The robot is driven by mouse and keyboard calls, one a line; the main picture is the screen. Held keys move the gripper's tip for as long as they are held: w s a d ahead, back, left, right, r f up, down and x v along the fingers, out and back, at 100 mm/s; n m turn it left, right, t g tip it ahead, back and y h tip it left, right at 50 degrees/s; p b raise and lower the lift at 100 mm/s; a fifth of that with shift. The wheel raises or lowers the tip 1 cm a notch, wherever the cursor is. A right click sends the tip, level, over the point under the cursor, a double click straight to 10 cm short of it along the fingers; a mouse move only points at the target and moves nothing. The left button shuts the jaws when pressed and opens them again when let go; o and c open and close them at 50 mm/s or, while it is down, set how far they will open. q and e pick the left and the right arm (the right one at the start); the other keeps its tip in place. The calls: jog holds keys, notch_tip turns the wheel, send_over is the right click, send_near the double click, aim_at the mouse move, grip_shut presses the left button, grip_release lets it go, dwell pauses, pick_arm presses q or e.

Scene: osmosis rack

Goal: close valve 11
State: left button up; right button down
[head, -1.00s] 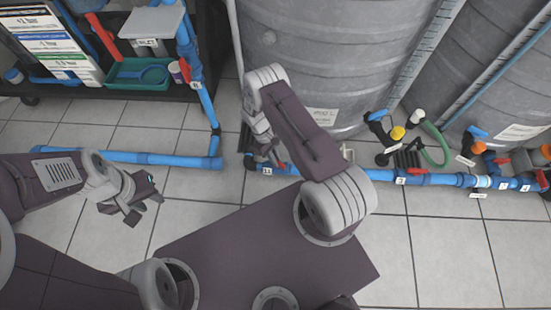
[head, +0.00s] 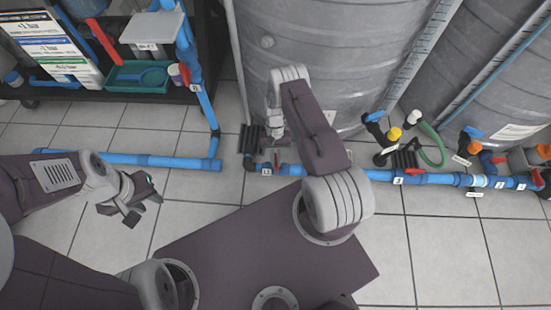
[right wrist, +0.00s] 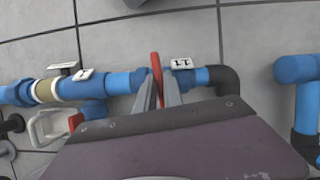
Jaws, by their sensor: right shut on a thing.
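Valve 11 sits on the blue floor pipe. Its tag (head: 266,170) reads 11 and also shows upside down in the right wrist view (right wrist: 181,63). Its red handle (head: 276,158) stands across the pipe; in the right wrist view the handle (right wrist: 156,72) shows between my fingers. My right gripper (right wrist: 158,96) is shut on this handle, reaching it from the tank side. In the head view the right wrist is beside the tank and the fingertips are hard to make out. My left gripper (head: 145,205) is open and empty over the floor at the left.
A grey tank (head: 335,60) stands close behind the right arm. Other valves and a green hose (head: 437,145) are at the right. A separate blue pipe (head: 130,159) and a shelf with a green tray (head: 140,77) are at the left. Floor tiles there are bare.

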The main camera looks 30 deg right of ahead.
jog(key=shift+m, duration=0.6)
jog(key=shift+y, duration=0.3)
jog(key=c, duration=1.5)
grip_release()
jog(key=shift+o, duration=0.2)
jog(key=shift+r, duration=0.1)
jog(key=p+v, duration=0.5)
jog(key=v, duration=0.3)
jog(key=shift+s, duration=0.15)
jog(key=shift+d+r, duration=0.15)
jog(key=shift+r, duration=0.3)
